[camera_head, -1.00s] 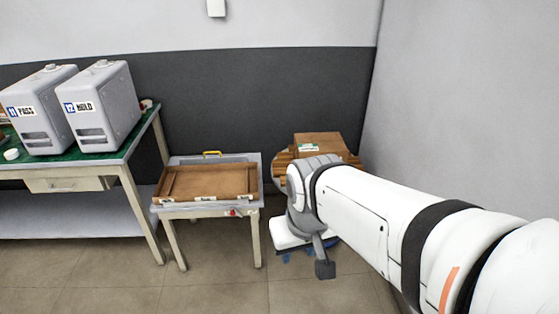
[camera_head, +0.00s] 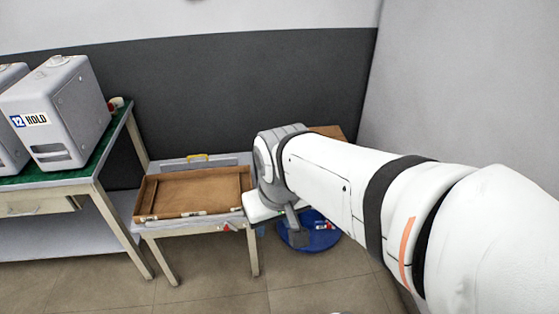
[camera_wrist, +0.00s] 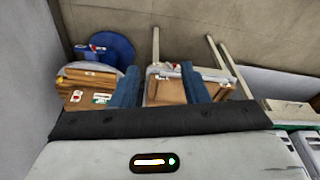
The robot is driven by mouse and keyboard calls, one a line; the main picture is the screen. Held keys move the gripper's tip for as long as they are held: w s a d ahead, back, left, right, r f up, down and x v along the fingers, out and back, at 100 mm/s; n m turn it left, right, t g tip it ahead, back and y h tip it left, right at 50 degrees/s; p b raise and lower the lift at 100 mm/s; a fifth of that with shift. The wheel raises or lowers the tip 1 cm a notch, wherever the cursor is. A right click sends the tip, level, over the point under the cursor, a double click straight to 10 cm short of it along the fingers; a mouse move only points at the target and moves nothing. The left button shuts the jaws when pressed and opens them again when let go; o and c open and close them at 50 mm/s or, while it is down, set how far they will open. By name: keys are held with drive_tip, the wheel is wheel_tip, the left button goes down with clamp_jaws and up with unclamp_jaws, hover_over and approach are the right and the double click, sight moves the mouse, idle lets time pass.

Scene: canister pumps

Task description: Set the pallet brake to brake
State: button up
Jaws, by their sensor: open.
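A round blue base (camera_head: 309,240) sits on the floor to the right of the small table, partly hidden by my arm. It carries a small white, red and blue marked part (camera_head: 325,226), which may be the pallet brake; its setting is too small to read. In the wrist view the blue base (camera_wrist: 118,46) and the marked part (camera_wrist: 95,48) show at the upper left, beyond a wooden pallet load (camera_wrist: 80,89). My gripper (camera_wrist: 160,68) is open and empty, its blue fingers apart. It is clear of the base; in the head view my wrist hides most of it.
A small table (camera_head: 163,231) bears a shallow wooden tray (camera_head: 147,197) with a yellow handle behind it. A green-topped bench (camera_head: 116,124) with grey canisters (camera_head: 65,105) stands left. Walls close the back and right. The floor in front is clear.

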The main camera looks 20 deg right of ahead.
drive_tip(key=w+d+f+n+t+h+b, duration=0.1)
drive_tip(key=w+d+f+t+b, duration=0.3)
drive_tip(key=w+d+f, duration=0.8)
drive_tip(key=w+d+f+t+h+b, duration=0.25)
drive_tip(key=w+d+f+b, duration=0.25)
drive_tip(key=w+d+f, duration=0.65)
drive_tip(key=w+d+f+t+b, duration=0.1)
drive_tip(key=d+f+t+b, duration=0.25)
drive_tip(key=f, duration=0.75)
drive_tip(key=w+d+f+t+b, duration=0.1)
drive_tip(key=d+f+t+b, duration=0.3)
drive_tip(key=f, duration=0.8)
drive_tip(key=s+d+f+b, duration=0.1)
drive_tip(key=s+d+f, duration=0.2)
drive_tip(key=s+f, duration=0.4)
drive_tip(key=shift+t+h, duration=0.4)
drive_tip(key=shift+h, duration=0.05)
drive_tip(key=x, duration=0.2)
drive_tip(key=b+x, duration=0.1)
drive_tip(key=x, duration=0.2)
drive_tip(key=f+x, duration=0.1)
drive_tip(key=x, duration=0.2)
drive_tip(key=shift+w+a, duration=0.25)
drive_tip(key=shift+a, duration=0.05)
